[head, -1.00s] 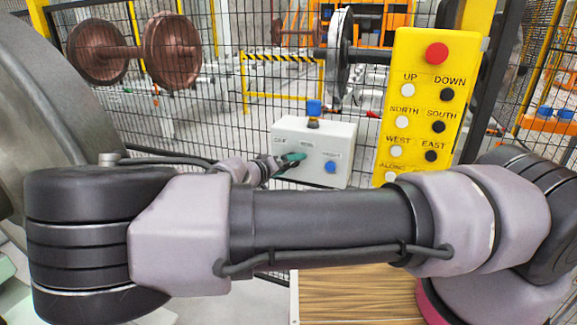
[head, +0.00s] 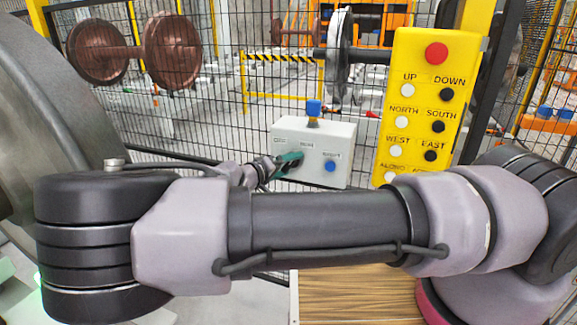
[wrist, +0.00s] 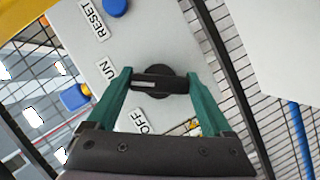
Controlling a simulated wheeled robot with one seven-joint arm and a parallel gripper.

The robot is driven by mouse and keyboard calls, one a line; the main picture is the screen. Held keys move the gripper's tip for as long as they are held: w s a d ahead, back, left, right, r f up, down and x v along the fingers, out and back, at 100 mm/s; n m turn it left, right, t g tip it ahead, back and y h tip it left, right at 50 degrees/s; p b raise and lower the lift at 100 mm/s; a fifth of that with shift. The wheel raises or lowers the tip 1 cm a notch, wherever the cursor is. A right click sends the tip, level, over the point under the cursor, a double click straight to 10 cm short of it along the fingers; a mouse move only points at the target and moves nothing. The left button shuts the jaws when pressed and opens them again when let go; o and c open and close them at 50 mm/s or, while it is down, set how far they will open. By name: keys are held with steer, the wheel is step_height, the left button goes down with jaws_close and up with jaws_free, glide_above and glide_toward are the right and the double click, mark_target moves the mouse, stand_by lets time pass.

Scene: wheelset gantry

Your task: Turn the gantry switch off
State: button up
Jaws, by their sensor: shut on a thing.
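The gantry switch is a black rotary knob (wrist: 165,80) on the face of a light grey control box (head: 340,142). My gripper (wrist: 160,78) has its teal fingers shut on the knob, one on each side. It also shows at the box's left part in the head view (head: 290,159), where the knob is largely hidden. In the wrist view a pale mark on the knob's bar points left, nearer the partly hidden RUN label (wrist: 105,70) than the OFF label (wrist: 139,121).
A blue button (head: 330,166) sits under the RESET label, and a blue-topped part (head: 314,107) stands on the box. A yellow pendant (head: 421,110) with a red button hangs to the right. Mesh fence is behind. A wooden top (head: 350,300) lies below my arm.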

steer(key=n+h, duration=0.1)
steer(key=n, duration=0.2)
steer(key=shift+n+t+h, duration=0.3)
steer(key=shift+h, duration=0.1)
steer(key=n+t, duration=0.1)
steer(key=n, duration=0.2)
steer(key=shift+h, duration=0.4)
steer(key=n+t, duration=0.1)
steer(key=n, duration=0.3)
steer(key=shift+f, duration=0.1)
steer(key=shift+n+t, duration=1.1)
steer(key=shift+n, duration=1.5)
steer(key=o, duration=1.1)
steer(key=shift+o, duration=0.2)
steer(key=shift+s+a, duration=0.1)
